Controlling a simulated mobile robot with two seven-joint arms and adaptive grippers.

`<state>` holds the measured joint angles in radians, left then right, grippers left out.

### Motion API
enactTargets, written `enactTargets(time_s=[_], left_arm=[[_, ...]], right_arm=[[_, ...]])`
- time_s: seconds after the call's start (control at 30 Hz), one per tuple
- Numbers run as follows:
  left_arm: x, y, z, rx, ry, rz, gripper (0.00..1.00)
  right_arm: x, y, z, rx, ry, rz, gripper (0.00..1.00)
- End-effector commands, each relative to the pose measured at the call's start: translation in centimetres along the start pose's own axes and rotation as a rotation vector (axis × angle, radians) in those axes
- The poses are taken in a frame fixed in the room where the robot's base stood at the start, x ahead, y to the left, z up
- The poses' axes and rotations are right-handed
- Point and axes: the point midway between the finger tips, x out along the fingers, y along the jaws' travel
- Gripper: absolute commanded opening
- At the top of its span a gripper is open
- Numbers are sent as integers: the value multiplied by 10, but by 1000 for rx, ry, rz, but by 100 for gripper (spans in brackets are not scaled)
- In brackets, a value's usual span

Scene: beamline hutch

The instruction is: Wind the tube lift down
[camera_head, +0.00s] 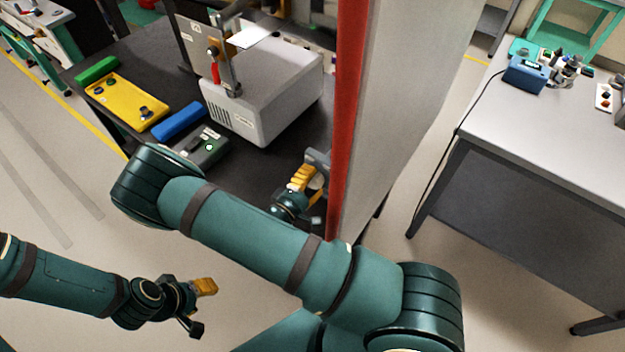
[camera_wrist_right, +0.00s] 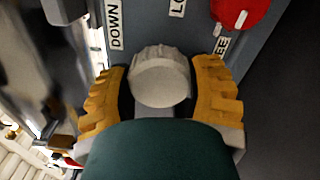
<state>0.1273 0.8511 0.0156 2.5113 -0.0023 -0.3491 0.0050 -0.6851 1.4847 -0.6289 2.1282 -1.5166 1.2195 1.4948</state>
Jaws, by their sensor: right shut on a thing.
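In the right wrist view a round, pale grey knob (camera_wrist_right: 160,82) with a ribbed edge sits on a grey panel (camera_wrist_right: 165,28). A "DOWN" label (camera_wrist_right: 115,25) is at its upper left. My right gripper (camera_wrist_right: 160,74) has one ochre finger on each side of the knob and is shut on it. In the head view this gripper (camera_head: 306,180) is at a small grey housing (camera_head: 319,158) beside a red-edged panel (camera_head: 350,100); the knob is hidden there. My left gripper (camera_head: 203,306) is open and empty over the floor at lower left.
A red knob (camera_wrist_right: 240,10) with a white mark and partly cut-off labels is close above. The dark bench (camera_head: 145,52) holds a grey instrument (camera_head: 275,85), a yellow tray (camera_head: 122,100) and a blue block (camera_head: 180,121). A second table (camera_head: 560,140) stands right, across free floor.

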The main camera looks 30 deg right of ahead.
Motion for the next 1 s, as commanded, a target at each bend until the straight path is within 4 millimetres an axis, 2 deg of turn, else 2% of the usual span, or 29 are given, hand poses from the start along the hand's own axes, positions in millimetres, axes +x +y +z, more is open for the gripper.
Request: enactTargets(time_s=[0.53,0.57,0.6,1.0], left_arm=[[1,0,0,0,1,0,48],[1,0,0,0,1,0,48],[1,0,0,0,1,0,48],[1,0,0,0,1,0,48]], right_arm=[[0,0,0,26,1,0,19],[0,0,0,26,1,0,60],[0,0,0,26,1,0,72],[-4,0,-1,26,2,0,72]])
